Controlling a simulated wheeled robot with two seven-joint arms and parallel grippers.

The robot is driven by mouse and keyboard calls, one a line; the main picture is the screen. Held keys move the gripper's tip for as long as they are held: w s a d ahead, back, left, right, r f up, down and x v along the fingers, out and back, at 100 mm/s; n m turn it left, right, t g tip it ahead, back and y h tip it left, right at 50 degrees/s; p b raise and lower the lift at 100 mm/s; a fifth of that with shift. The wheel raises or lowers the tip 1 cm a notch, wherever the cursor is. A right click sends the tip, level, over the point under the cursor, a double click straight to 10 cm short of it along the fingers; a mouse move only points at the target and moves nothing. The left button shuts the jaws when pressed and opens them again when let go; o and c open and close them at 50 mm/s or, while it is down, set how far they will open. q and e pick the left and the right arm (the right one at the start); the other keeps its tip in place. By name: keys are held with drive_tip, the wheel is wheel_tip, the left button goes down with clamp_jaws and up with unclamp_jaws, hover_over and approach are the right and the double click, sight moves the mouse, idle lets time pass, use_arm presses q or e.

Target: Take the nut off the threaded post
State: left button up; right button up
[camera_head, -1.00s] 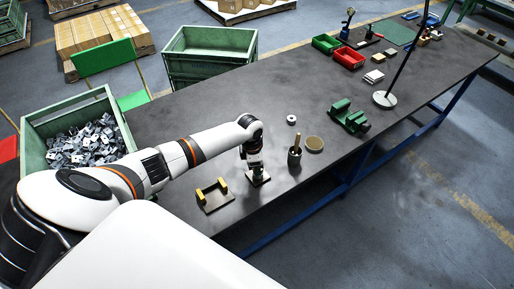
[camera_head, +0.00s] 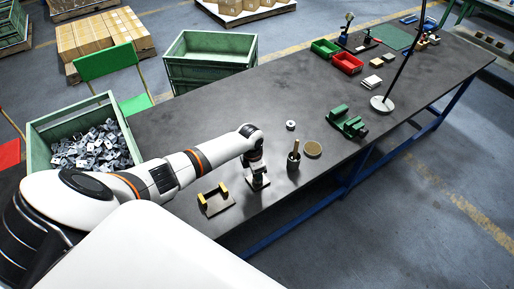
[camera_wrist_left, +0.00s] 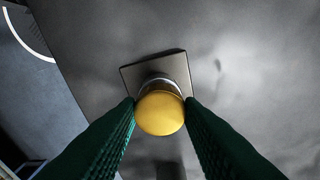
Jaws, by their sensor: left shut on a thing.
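The nut (camera_wrist_left: 160,113) appears as a round yellow piece between my left fingertips in the left wrist view. My left gripper (camera_wrist_left: 160,112) is shut on its sides from above. A grey band shows just behind the yellow piece, over a square dark base plate (camera_wrist_left: 178,66) on the table. The threads of the post are hidden, so I cannot tell how far the nut sits along it. In the head view, my left gripper (camera_head: 257,170) points down over the small base plate near the table's front edge. My right gripper is not in view.
A plate with yellow uprights (camera_head: 216,201) lies left of the gripper. A cup with a handle (camera_head: 294,160), a round tan disc (camera_head: 312,149) and a white ring (camera_head: 291,125) stand to the right. A green fixture (camera_head: 347,123) is farther off. A bin of metal parts (camera_head: 92,148) is left.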

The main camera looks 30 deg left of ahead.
use_arm(q)
drive_tip(key=shift+n+p, duration=0.65)
drive_tip(key=shift+n, duration=0.05)
drive_tip(key=shift+s+n+p, duration=0.1)
drive_tip(key=shift+n+p, duration=0.5)
drive_tip(key=shift+p, duration=0.05)
drive_tip(key=shift+d+n+y+p, duration=0.1)
drive_tip(key=shift+n+y+p, duration=0.2)
drive_tip(key=shift+n+p, duration=1.05)
